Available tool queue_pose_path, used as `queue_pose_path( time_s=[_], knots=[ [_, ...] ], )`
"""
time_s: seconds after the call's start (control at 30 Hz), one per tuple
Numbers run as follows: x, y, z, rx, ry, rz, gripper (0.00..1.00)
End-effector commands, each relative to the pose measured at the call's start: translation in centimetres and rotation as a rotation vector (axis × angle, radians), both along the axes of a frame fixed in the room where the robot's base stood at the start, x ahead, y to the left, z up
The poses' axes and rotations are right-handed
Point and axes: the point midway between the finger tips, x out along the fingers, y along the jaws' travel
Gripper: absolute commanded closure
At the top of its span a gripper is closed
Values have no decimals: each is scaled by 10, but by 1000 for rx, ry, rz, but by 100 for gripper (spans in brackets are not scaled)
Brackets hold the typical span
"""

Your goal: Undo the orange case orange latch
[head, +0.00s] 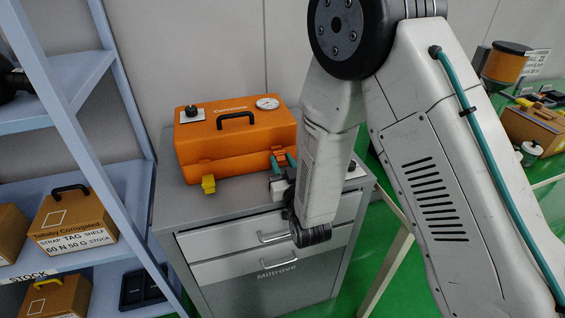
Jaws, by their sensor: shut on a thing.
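The orange case (235,148) stands upright on top of a grey cabinet, with its lid down. It has a black carry handle and a round gauge on its lid. A yellow latch (208,185) sticks out at the lower left of its front. My arm covers the area right of the case.
The grey cabinet (180,220) has drawers with bar handles below the case. A blue shelf rack (132,185) with brown boxes (72,222) stands at the left. At the far right is a table with a brown case (535,125).

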Motion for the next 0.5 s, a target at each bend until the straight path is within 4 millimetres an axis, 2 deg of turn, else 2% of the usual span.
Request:
queue_pose_path(
  time_s=[0.03,0.1,0.37,0.5],
  knots=[
    [0,0,1,0,-1,0,67],
    [0,0,0,0,-1,0,53],
    [-1,0,0,0,0,0,53],
    [-12,-3,-2,-1,3,1,53]
  ],
)
